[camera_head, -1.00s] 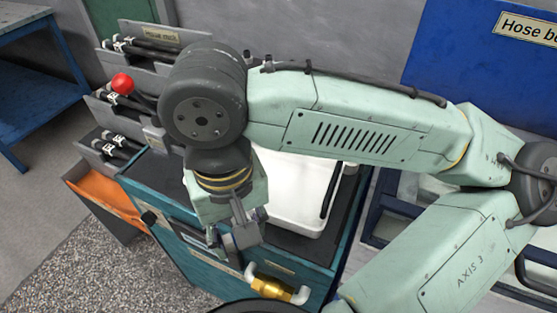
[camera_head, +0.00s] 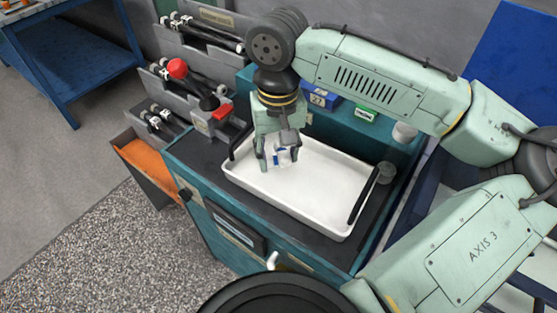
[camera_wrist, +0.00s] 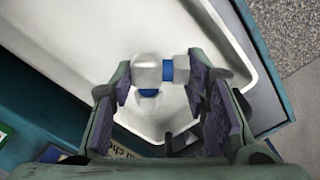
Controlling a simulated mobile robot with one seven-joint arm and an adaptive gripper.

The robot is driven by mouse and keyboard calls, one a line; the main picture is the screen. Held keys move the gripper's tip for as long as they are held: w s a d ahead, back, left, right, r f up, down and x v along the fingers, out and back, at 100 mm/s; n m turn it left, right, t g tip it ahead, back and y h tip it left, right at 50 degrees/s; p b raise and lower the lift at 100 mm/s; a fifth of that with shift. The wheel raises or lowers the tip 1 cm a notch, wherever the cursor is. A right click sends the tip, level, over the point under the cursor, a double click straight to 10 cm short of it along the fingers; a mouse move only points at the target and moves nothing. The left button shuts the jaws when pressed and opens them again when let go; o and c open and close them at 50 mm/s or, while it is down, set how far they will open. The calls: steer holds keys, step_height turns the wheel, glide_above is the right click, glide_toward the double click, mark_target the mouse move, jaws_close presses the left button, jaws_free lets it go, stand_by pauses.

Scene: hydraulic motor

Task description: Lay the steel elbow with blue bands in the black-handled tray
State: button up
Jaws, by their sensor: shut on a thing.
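The steel elbow with blue bands (camera_head: 282,156) is between the fingers of my gripper (camera_head: 278,160), over the left part of the tray. In the wrist view, the elbow (camera_wrist: 148,72) shows pale steel with one blue band to the side and one below, between both finger pads of my gripper (camera_wrist: 160,85). The white tray with black handles (camera_head: 312,206) lies on the dark bench top, its floor otherwise empty. My gripper points down into the tray. I cannot tell whether the elbow touches the tray floor.
A red ball-topped lever (camera_head: 177,69) and a red-handled part (camera_head: 222,112) stand left of the tray. Hose racks (camera_head: 190,50) rise behind them. The tray's right side is clear.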

mark_target(278, 170)
steer(key=shift+w+f, duration=0.1)
steer(key=shift+w, duration=0.6)
steer(key=shift+f+b, duration=1.85)
steer(key=shift+b, duration=0.15)
steer(key=o, duration=1.2)
steer(key=shift+f, duration=0.1)
steer(key=shift+o, duration=0.2)
step_height(278, 170, up, 13)
steer(key=shift+f+b, duration=0.2)
steer(key=shift+b, duration=0.1)
